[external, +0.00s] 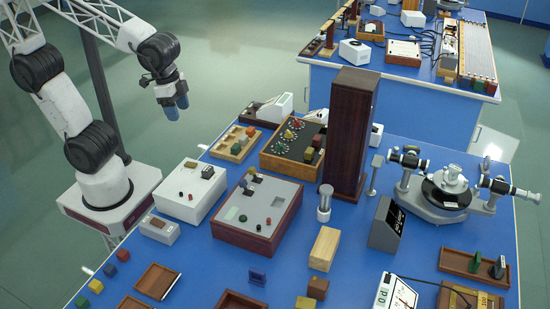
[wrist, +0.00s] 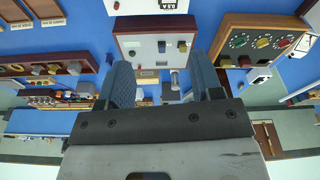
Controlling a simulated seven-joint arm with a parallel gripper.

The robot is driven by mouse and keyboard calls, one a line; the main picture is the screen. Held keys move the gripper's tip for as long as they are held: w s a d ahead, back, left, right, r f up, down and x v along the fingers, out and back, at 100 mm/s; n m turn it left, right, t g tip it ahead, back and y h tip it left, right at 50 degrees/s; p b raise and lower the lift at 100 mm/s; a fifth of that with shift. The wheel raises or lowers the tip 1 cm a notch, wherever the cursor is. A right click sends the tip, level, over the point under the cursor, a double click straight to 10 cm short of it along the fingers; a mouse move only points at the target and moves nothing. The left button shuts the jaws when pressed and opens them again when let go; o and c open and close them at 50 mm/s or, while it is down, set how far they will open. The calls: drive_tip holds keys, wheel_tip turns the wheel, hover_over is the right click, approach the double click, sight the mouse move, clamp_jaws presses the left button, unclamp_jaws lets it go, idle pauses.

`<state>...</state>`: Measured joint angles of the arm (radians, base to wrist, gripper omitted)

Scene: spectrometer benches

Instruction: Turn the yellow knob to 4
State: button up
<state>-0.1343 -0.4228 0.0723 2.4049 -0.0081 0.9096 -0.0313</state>
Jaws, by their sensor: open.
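The yellow knob (wrist: 261,43) is on a wooden-framed dark panel (wrist: 228,20) at the right of the wrist view, between a green dial and a red dial. In the external view the yellow knob (external: 289,134) is small, on the panel (external: 272,155) behind the middle of the bench. The knob's setting and scale numbers are too small to read. My gripper (external: 176,107) has blue fingers, open and empty, above the floor left of the bench and well apart from the panel. In the wrist view my gripper (wrist: 163,85) points toward a different instrument box.
A tall dark wooden column (external: 351,130) stands just right of the panel. A white box (external: 190,190) and a red-sided grey box (external: 257,213) lie nearer my arm. A wooden tray with blocks (external: 235,145) sits left of the panel.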

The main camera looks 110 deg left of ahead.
drive_tip(key=w+a+f+n, duration=0.2)
drive_tip(key=w+a, duration=0.5)
drive_tip(key=w, duration=0.1)
drive_tip(key=n+g, duration=0.2)
drive_tip(key=n, duration=0.3)
hover_over(289, 132)
wheel_tip(289, 132, down, 15)
drive_tip(key=shift+a+r, duration=0.15)
drive_tip(key=shift+f, duration=0.2)
drive_tip(key=shift+f, duration=3.75)
drive_tip(key=c, duration=0.9)
